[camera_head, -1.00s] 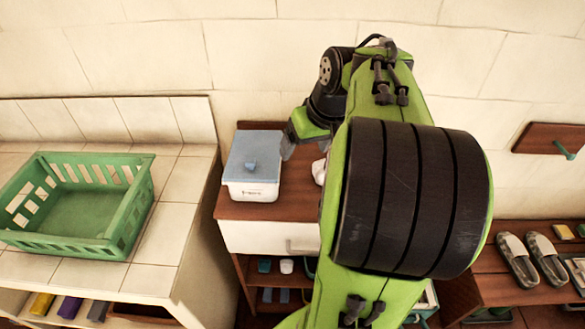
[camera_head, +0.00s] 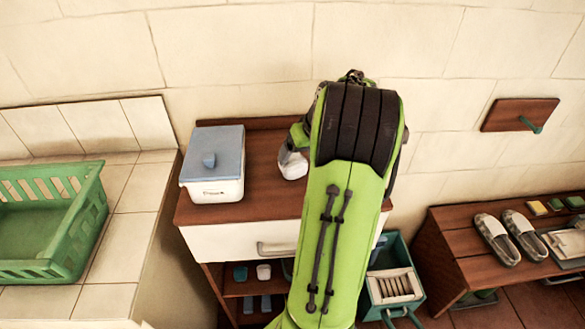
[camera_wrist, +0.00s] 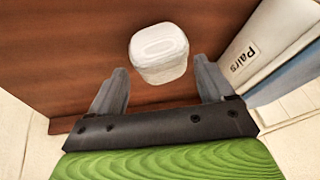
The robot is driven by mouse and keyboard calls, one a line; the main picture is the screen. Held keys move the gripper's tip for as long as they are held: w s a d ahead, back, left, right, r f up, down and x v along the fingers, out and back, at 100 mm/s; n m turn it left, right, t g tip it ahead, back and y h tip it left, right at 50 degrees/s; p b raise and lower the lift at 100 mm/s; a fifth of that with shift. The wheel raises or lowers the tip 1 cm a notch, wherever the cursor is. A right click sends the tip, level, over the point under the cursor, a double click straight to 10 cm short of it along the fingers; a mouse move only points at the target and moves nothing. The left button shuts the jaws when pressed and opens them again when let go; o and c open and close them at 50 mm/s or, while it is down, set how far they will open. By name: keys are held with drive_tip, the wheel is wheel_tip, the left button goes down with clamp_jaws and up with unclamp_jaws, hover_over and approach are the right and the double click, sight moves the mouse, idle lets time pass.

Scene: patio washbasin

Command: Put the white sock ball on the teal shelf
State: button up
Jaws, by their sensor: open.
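The white sock ball (camera_wrist: 160,52) lies on the brown wooden top of a cabinet. In the wrist view it sits just beyond and between the two fingers of my gripper (camera_wrist: 163,90), which is open and empty. In the head view the sock ball (camera_head: 292,164) is partly hidden by my green arm, which reaches over the cabinet. My fingers are mostly hidden there. I cannot make out a teal shelf for certain; a teal crate-like unit (camera_head: 415,285) stands on the floor right of the cabinet.
A white box with a blue lid (camera_head: 213,165), marked "Pairs" in the wrist view (camera_wrist: 240,62), stands left of the sock ball. A green basket (camera_head: 75,235) is on the tiled counter. Slippers (camera_head: 495,240) rest on a right-hand bench. A wooden wall board (camera_head: 500,114) carries a teal peg.

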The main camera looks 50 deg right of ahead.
sight(296, 159)
drive_tip(key=b+x, duration=0.1)
drive_tip(key=x, duration=0.3)
drive_tip(key=shift+s+a+r, duration=0.1)
drive_tip(key=shift+c, duration=0.6)
drive_tip(key=c, duration=0.7)
wheel_tip(296, 159, up, 10)
drive_tip(key=p, duration=0.4)
drive_tip(key=shift+c, duration=0.2)
